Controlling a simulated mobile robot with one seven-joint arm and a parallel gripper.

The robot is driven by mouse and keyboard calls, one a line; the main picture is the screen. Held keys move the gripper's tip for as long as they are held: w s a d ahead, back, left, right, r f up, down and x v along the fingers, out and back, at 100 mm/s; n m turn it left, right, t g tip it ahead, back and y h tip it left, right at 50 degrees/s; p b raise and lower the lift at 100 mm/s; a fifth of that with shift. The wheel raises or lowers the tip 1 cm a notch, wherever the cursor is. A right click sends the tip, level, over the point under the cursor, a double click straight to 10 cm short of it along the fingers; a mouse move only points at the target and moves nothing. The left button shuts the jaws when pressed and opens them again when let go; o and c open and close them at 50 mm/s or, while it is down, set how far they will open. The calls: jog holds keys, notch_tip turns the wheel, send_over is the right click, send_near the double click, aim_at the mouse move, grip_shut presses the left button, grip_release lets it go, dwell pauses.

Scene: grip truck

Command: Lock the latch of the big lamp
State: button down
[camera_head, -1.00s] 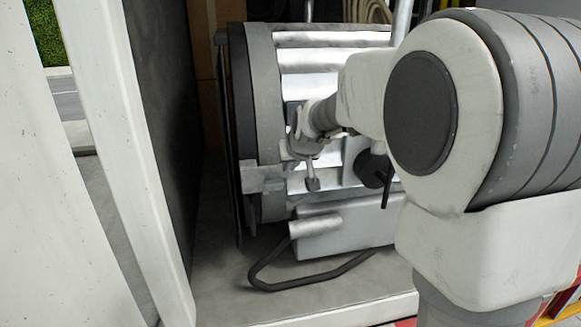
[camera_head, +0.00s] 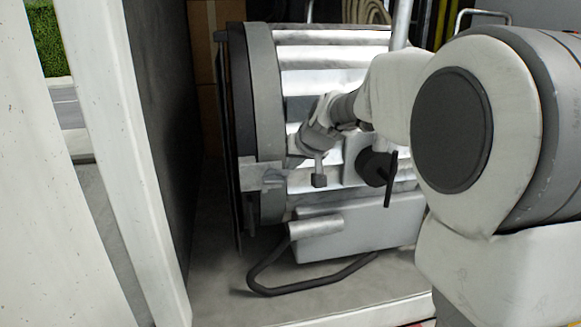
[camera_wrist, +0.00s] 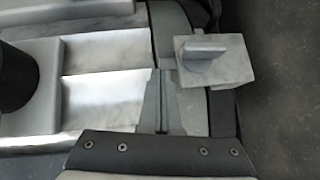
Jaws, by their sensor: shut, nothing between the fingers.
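The big lamp (camera_head: 335,57) lies on its side in the head view, a ribbed silver drum with a grey front ring. Its latch (camera_head: 262,176), a grey block, juts from the ring's lower part. In the wrist view the latch (camera_wrist: 225,72) is a plate with a raised grey lever (camera_wrist: 203,50) at the upper right. My gripper (camera_head: 293,156) is shut and empty at the drum's side, just right of the latch. In the wrist view its fingertips (camera_wrist: 162,74) are together, left of and slightly below the lever. Whether they touch the drum I cannot tell.
A black knob (camera_head: 376,167) sits on the lamp's side, close to my arm. A grey box (camera_head: 360,230) and a bent black bar (camera_head: 310,287) are below the drum. A white post (camera_head: 125,150) and dark wall stand left. Floor between wall and lamp is clear.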

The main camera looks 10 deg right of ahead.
jog(key=f+m+y+b, duration=0.1)
jog(key=y+b, duration=0.1)
jog(key=b, duration=0.4)
jog(key=f+m+y+b, duration=0.1)
jog(key=f+y+b, duration=0.1)
jog(key=b, duration=0.4)
jog(key=f+m+t+y+b, duration=0.1)
jog(key=f+m+y+b, duration=0.1)
jog(key=b, duration=0.4)
jog(key=shift+d+y+b, duration=0.25)
jog(key=shift+y+b, duration=0.15)
jog(key=shift+b, duration=0.3)
jog(key=shift+r+p, duration=0.55)
jog(key=shift+r, duration=0.2)
jog(key=shift+r, duration=0.1)
